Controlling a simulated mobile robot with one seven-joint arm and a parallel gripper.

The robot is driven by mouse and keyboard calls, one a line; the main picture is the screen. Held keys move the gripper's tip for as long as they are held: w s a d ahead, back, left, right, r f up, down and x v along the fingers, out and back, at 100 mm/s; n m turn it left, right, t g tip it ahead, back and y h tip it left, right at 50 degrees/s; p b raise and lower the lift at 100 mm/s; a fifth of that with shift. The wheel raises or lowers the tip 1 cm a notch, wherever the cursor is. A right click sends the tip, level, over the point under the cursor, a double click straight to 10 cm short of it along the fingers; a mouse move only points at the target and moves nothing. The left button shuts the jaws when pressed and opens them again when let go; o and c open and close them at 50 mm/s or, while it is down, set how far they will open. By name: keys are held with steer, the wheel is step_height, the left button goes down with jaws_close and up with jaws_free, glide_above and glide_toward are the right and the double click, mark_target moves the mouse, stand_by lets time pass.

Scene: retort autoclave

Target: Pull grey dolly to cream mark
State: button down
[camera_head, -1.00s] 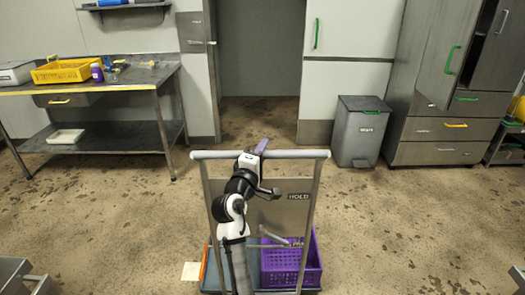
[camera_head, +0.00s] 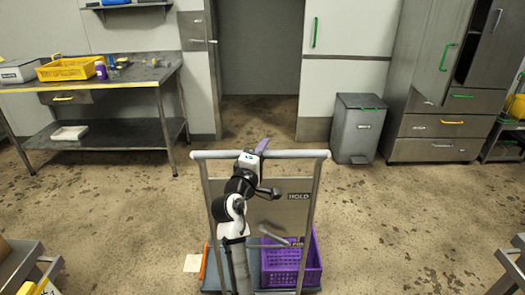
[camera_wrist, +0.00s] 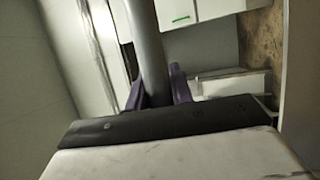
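The grey dolly (camera_head: 277,213) stands in front of me with its upright push frame and a "HOLD" label facing me. A purple crate (camera_head: 288,266) rides on its deck. My gripper (camera_head: 262,147) is at the middle of the dolly's top handle bar (camera_head: 305,154). In the wrist view its purple fingers (camera_wrist: 158,88) lie on both sides of the grey bar (camera_wrist: 146,50), closed around it. A cream square mark (camera_head: 193,263) lies on the floor just left of the dolly's deck, beside it.
A steel worktable (camera_head: 125,77) with a yellow crate (camera_head: 67,69) stands at the back left. A grey bin (camera_head: 357,129) and steel cabinets (camera_head: 438,126) stand at the back right. Steel table corners show at lower left (camera_head: 28,262) and lower right (camera_head: 513,262). Open floor lies between.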

steer(key=c, duration=1.2)
jaws_free()
steer(key=shift+c, duration=0.2)
steer(key=b+v, duration=0.3)
steer(key=v, duration=1)
steer(key=shift+s+a+b, duration=0.15)
steer(key=shift+s+b, duration=0.15)
steer(key=shift+s, duration=0.05)
steer(key=shift+f, duration=0.1)
